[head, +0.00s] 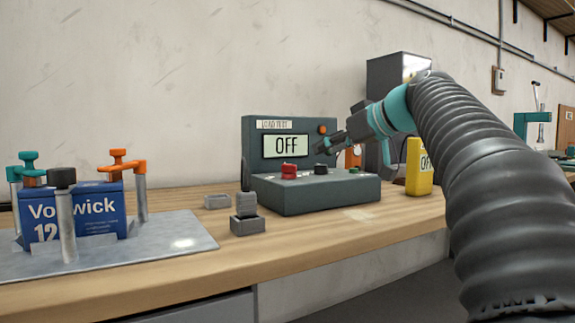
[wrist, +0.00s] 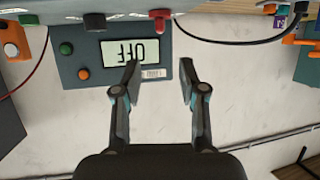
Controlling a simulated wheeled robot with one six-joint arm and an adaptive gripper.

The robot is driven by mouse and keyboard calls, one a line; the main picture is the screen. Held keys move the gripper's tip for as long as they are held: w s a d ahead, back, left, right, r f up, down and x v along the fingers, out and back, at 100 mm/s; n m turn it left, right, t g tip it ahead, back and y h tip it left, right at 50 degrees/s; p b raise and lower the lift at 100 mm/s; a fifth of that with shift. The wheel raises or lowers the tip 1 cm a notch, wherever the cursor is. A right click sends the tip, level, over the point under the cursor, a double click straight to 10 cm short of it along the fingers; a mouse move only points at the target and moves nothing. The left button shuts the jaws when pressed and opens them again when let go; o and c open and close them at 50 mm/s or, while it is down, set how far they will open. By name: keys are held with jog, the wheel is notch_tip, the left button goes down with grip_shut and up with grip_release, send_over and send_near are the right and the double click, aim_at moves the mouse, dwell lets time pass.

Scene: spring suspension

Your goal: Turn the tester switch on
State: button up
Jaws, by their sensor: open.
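The dark green load tester (head: 330,195) stands on the workbench. Its screen (head: 286,146) reads OFF, and the same screen (wrist: 125,52) shows upside down in the wrist view. On its front deck are a red knob (head: 289,171), a black knob (head: 321,169) and a green button (head: 353,170). An orange button (head: 322,129) is beside the screen. I cannot tell which of these is the switch. My gripper (head: 320,146) is open and empty, in front of the panel at the screen's right. The wrist view shows its fingers (wrist: 158,70) apart, nothing between them.
A yellow meter (head: 420,165) marked OFF stands right of the tester. Small grey blocks (head: 247,220) lie to its left. Further left, a blue battery (head: 95,210) sits on a metal plate (head: 190,245) with clamps. The bench front before the tester is clear.

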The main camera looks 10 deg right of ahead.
aim_at(290, 165)
jog(key=x, duration=1.3)
jog(key=shift+w+a+f, duration=0.1)
jog(key=shift+w+a, duration=0.1)
jog(key=shift+w, duration=0.05)
grip_shut()
